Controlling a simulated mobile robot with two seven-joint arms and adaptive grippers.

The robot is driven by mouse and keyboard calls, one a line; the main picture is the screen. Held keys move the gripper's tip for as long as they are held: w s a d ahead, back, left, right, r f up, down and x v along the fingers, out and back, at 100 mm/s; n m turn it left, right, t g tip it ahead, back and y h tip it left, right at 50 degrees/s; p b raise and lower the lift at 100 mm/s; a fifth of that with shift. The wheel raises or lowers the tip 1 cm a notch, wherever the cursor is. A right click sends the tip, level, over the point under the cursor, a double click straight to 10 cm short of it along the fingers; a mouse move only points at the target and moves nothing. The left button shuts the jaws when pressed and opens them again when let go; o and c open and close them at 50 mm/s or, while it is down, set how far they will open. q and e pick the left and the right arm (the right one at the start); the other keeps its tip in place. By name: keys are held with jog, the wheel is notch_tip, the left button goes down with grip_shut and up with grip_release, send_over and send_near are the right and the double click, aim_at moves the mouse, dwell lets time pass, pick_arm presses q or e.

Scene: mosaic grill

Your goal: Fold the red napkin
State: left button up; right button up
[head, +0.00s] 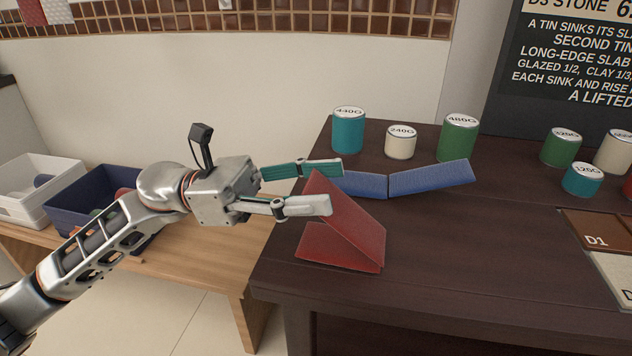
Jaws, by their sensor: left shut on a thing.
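The red napkin (345,245) is on the dark table near its left front corner. One half lies on the table top and the other half stands tilted up, joined along a crease at the right. My left gripper (327,188) comes in from the left and is shut on the raised edge of the red napkin. One fingertip is on the near side, and the other is farther back, partly hidden by the napkin. My right gripper is not in the head view.
A blue napkin (430,178) lies partly unfolded just behind the red one. Labelled tins stand at the back, including a teal tin (348,131), a cream tin (400,142) and a green tin (458,138). Bare dark table (480,245) lies to the right, before a tiled board (597,240).

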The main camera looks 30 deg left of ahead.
pick_arm(q)
jog(key=shift+d+f, duration=0.1)
jog(key=shift+f, duration=0.25)
jog(key=shift+c, duration=0.2)
jog(key=o, duration=1.6)
jog(key=shift+c, duration=0.2)
jog(key=shift+o, duration=0.7)
jog(key=shift+r, duration=0.15)
jog(key=v, duration=1.2)
